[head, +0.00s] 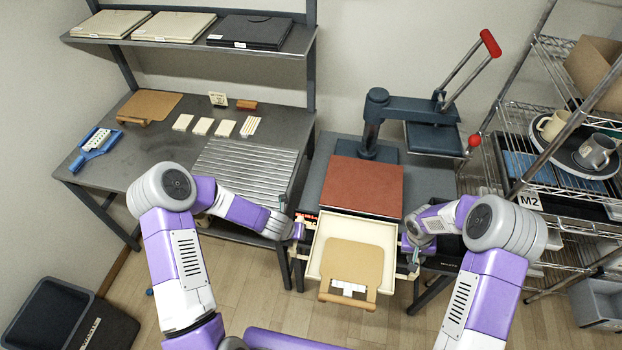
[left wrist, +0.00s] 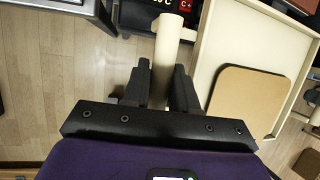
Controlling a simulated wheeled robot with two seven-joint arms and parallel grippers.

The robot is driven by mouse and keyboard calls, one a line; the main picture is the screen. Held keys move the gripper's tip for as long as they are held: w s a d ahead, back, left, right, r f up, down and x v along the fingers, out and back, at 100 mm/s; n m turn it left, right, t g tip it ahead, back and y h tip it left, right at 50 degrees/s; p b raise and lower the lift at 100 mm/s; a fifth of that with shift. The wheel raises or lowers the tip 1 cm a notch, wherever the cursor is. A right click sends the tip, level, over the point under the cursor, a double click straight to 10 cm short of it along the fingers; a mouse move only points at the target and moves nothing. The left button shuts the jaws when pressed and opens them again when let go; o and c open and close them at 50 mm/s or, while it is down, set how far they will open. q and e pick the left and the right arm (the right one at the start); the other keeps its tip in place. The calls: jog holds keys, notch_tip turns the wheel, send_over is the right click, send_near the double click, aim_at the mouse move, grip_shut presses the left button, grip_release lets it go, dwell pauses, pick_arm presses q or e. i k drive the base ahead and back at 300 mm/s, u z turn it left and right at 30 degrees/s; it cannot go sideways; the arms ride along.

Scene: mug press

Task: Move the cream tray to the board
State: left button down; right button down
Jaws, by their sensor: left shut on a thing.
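The cream tray (head: 355,226) is in front of the press, above the floor, and a tan board (head: 352,262) with a pale piece at its front edge lies over it. The tray (left wrist: 235,40) and tan board (left wrist: 245,100) also show in the left wrist view. My left gripper (head: 301,229) is at the tray's left side, shut on its cream round handle (left wrist: 165,45). My right gripper (head: 410,252) is at the tray's right side; its jaws are too small and covered to read. Another tan board (head: 150,104) lies at the back left of the grey table.
The press has a red-brown pad (head: 361,186) and a raised lever with a red grip (head: 490,42). A ribbed metal plate (head: 245,170) covers the table's right part. A wire rack (head: 560,150) with mugs stands right. A dark bin (head: 48,315) stands lower left.

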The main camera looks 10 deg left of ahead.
aim_at(238, 178)
jog(key=z, duration=2.65)
jog(key=k, duration=1.65)
jog(key=u, duration=2.6)
